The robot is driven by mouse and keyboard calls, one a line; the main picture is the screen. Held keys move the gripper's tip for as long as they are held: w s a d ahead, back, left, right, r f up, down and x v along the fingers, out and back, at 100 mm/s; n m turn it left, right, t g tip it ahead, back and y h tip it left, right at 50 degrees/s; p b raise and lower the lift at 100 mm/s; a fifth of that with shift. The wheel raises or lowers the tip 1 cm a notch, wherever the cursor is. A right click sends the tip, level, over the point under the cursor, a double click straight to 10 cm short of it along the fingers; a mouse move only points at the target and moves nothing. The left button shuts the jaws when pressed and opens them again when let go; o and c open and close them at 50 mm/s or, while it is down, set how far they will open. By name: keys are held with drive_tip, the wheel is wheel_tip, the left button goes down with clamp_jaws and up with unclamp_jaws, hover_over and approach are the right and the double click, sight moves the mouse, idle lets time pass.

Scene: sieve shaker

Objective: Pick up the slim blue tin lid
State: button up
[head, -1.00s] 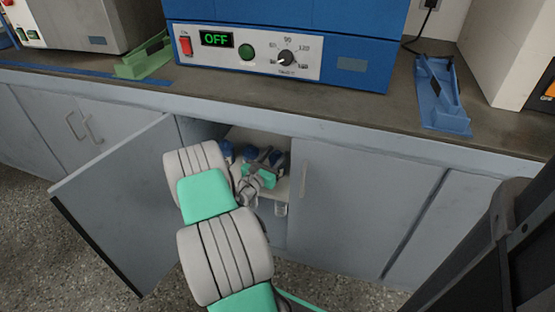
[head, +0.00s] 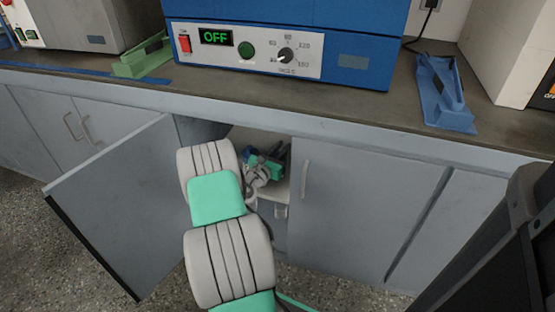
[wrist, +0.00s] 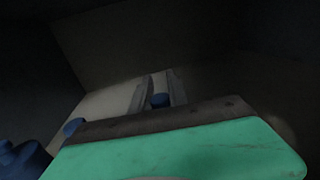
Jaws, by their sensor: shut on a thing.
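My gripper (wrist: 158,92) reaches into the dim open cupboard. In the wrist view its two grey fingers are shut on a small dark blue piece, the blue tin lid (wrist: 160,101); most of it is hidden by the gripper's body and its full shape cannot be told. In the head view my gripper (head: 280,156) is partly hidden among my own arm parts, and the held lid cannot be made out there.
Other dark blue things stand at the left in the wrist view, one small (wrist: 73,127) and a larger group (wrist: 25,160). The cupboard door (head: 120,205) stands open left of my arm. The closed door (head: 350,210) is on the right, the worktop (head: 405,120) above.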

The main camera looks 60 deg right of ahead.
clamp_jaws()
